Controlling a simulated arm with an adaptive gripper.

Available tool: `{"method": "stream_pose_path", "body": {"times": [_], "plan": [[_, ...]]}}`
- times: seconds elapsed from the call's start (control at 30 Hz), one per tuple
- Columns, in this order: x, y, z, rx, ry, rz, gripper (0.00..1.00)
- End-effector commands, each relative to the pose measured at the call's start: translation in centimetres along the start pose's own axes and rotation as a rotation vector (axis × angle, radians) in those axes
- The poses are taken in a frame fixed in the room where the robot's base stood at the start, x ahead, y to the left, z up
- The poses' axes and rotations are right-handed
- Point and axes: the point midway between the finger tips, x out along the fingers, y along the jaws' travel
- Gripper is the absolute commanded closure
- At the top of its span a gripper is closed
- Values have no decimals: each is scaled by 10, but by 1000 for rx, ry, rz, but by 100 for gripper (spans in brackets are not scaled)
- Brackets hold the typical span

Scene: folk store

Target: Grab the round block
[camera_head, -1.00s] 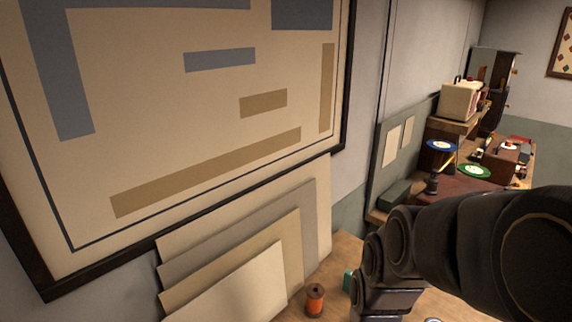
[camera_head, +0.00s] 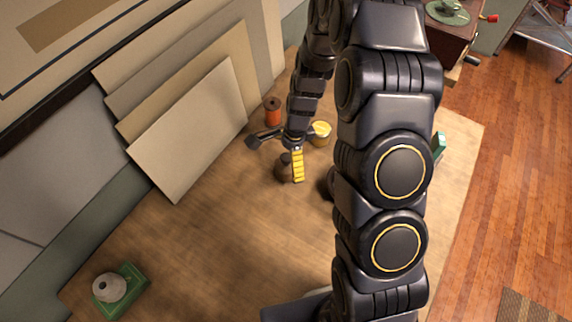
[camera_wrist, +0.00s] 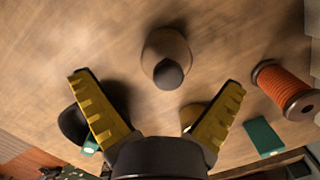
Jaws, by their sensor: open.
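A rounded brown piece with a dark knob-like top (camera_wrist: 166,57) stands on the wooden table, ahead of my gripper (camera_wrist: 157,82) and roughly between the lines of its two fingers. I cannot tell for certain that it is the round block. It also shows in the head view (camera_head: 284,168), partly hidden by a yellow-padded finger. My gripper (camera_head: 274,161) is open and empty, low over the table, with its fingers spread wide. Another candidate, a pale round piece (camera_head: 110,287), sits on a green base at the front left, far from my gripper.
An orange spool (camera_head: 272,110) and a yellow-topped tin (camera_head: 320,132) stand near my gripper. A dark rounded thing (camera_wrist: 72,125) lies beyond the left finger, and a teal block (camera_wrist: 263,137) at the right. The table's front left is mostly clear.

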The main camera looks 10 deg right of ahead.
Motion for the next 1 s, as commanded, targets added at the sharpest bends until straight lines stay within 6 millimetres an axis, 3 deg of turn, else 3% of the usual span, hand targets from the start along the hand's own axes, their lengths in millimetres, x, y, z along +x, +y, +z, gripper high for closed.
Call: {"method": "stream_pose_path", "body": {"times": [0.17, 0.47, 0.7, 0.73, 0.8, 0.9, 1.0], "plan": [[12, -2, -1, 0, -1, -1, 1], [51, -7, -4, -2, -1, 2, 1], [55, -8, -4, -3, 0, -3, 1], [55, -8, -4, -3, 0, -3, 5], [54, -8, -4, -3, 0, -3, 35], [54, -8, -4, -3, 0, -3, 69], [54, -8, -4, -3, 0, -3, 70]]}}
